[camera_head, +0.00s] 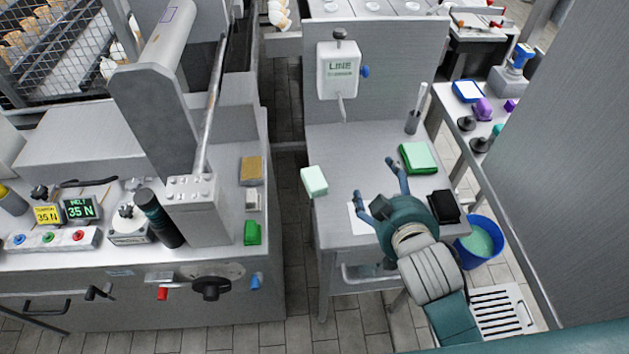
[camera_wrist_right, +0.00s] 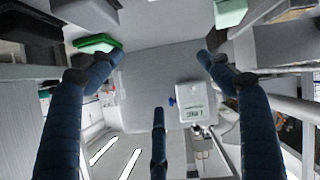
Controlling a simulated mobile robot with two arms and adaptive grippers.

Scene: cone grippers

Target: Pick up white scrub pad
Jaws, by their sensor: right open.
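The white scrub pad (camera_head: 314,180) looks like a pale, slightly mint block at the left edge of the grey table (camera_head: 335,143). A pale block, which looks like the same pad, shows at the top right of the right wrist view (camera_wrist_right: 229,13). My right gripper (camera_head: 375,178) is over the table, to the right of the pad and apart from it. Its blue fingers are spread, with nothing between them; they also show spread in the right wrist view (camera_wrist_right: 160,55). My left gripper is not in view.
A green folded cloth (camera_head: 418,157) and a black block (camera_head: 443,206) lie right of the pad. A white sheet (camera_head: 358,220) lies partly under my right gripper. A LINE box (camera_head: 339,70) hangs at the back. A blue bucket (camera_head: 481,243) stands right of the table.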

